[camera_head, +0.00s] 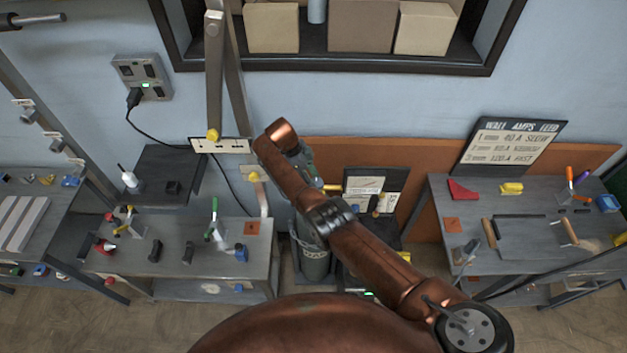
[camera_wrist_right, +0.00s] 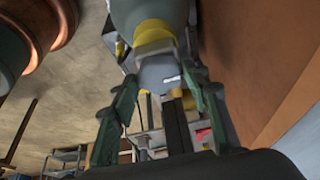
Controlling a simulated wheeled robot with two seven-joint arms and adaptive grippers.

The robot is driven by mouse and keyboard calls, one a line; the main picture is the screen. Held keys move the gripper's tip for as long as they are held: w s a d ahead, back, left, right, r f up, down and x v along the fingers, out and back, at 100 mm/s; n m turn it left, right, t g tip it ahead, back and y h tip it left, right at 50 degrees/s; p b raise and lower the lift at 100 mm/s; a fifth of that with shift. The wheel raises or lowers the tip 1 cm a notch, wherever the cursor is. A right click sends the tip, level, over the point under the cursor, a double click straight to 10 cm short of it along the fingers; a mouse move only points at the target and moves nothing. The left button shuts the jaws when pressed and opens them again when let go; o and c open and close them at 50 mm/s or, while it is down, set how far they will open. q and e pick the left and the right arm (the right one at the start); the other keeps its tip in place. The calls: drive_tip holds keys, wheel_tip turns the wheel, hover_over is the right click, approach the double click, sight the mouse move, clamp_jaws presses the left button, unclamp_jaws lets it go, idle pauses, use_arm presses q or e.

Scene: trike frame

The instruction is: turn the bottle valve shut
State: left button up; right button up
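The gas bottle (camera_head: 313,262) is a dark grey cylinder standing between two benches in the head view. My right arm crosses in front of it and hides its top. My right gripper (camera_head: 304,162) is greenish and partly hidden behind the arm's wrist. In the right wrist view, the grey-green rounded body at the top (camera_wrist_right: 150,14) looks like the bottle. Below it are a yellow collar and a grey blocky part (camera_wrist_right: 160,74), perhaps the valve. The two green fingers of my right gripper (camera_wrist_right: 165,90) stand apart on either side of this part; contact is unclear. My left gripper is not in view.
A left bench (camera_head: 205,272) holds small tools and clamps. A right bench (camera_head: 450,208) holds a frame and tools, with a sign (camera_head: 512,145) behind. A dark board with labels (camera_head: 375,190) stands close to the bottle. An orange panel runs along the wall.

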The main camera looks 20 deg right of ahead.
drive_tip(key=o, duration=0.4)
drive_tip(key=v, duration=1.2)
idle(0.3)
